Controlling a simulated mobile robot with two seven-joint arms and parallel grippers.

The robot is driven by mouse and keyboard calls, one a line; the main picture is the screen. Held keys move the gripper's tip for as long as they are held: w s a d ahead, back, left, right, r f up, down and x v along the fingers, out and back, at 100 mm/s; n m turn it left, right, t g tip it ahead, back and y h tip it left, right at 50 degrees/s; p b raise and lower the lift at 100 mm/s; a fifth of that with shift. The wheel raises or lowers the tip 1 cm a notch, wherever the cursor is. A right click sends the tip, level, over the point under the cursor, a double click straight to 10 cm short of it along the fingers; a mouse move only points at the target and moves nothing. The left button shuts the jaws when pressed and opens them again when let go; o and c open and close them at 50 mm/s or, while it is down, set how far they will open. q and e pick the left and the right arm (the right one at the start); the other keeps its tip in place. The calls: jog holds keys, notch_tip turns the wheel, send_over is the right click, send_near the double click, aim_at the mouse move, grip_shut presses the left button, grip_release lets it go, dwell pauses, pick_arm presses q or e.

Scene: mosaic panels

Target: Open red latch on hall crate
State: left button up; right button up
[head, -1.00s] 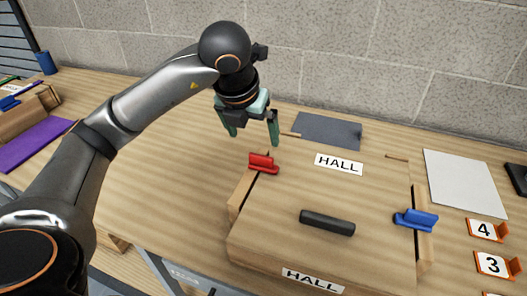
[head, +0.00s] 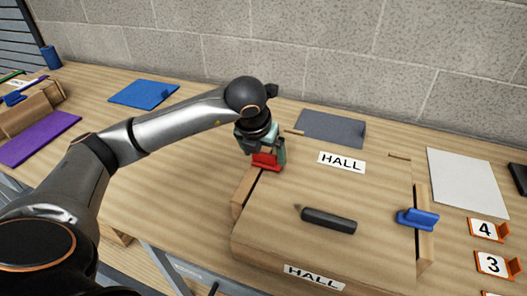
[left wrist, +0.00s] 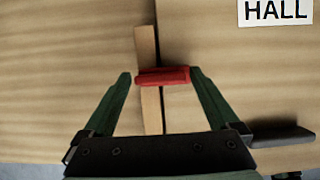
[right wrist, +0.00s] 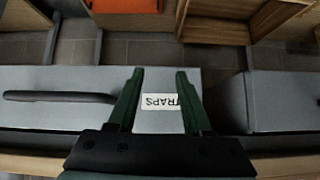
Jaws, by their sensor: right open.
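The hall crate (head: 275,228) is a wooden box with HALL labels on its lid and front. The red latch (head: 266,161) sits at its left edge, over a wooden strip; it also shows in the left wrist view (left wrist: 163,76). My left gripper (head: 264,160) is down at the red latch, one finger at each end of it. The right-hand finger looks in contact; whether both fingers press on it I cannot tell. My right gripper (right wrist: 160,72) is open and empty, above a grey drawer front with a label, away from the crate.
A blue latch (head: 418,219) sits at the crate's right edge. A black handle (head: 328,221) is on the lid. A grey sheet (head: 330,128) lies behind, a white sheet (head: 466,180) and numbered tags (head: 487,230) to the right.

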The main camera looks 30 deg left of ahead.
pick_arm(q)
jog(key=c, duration=1.1)
jog(key=m+b, duration=0.1)
jog(key=m+h+b, duration=0.1)
jog(key=b, duration=0.1)
jog(key=shift+s+a+f+m, duration=0.1)
jog(key=shift+s+f+m, duration=0.1)
jog(key=shift+m, duration=0.2)
jog(key=m, duration=0.1)
jog(key=m+h+b, duration=0.1)
jog(key=m+b, duration=0.1)
jog(key=shift+s+a+r+m, duration=0.15)
jog(key=shift+s+m, duration=0.1)
jog(key=shift+m, duration=0.05)
jog(key=m, duration=0.1)
jog(key=m+h, duration=0.1)
jog(key=m+b, duration=0.1)
jog(key=shift+s+a+r+h, duration=0.1)
jog(key=shift+s+a+h, duration=0.15)
jog(key=shift+h, duration=0.15)
jog(key=shift+s+a+m+g+h, duration=0.15)
jog(key=shift+m+g+h, duration=0.2)
jog(key=shift+m, duration=0.75)
jog(key=shift+a+m+g+h, duration=0.15)
jog(key=shift+m+g, duration=0.3)
jog(key=shift+m, duration=0.65)
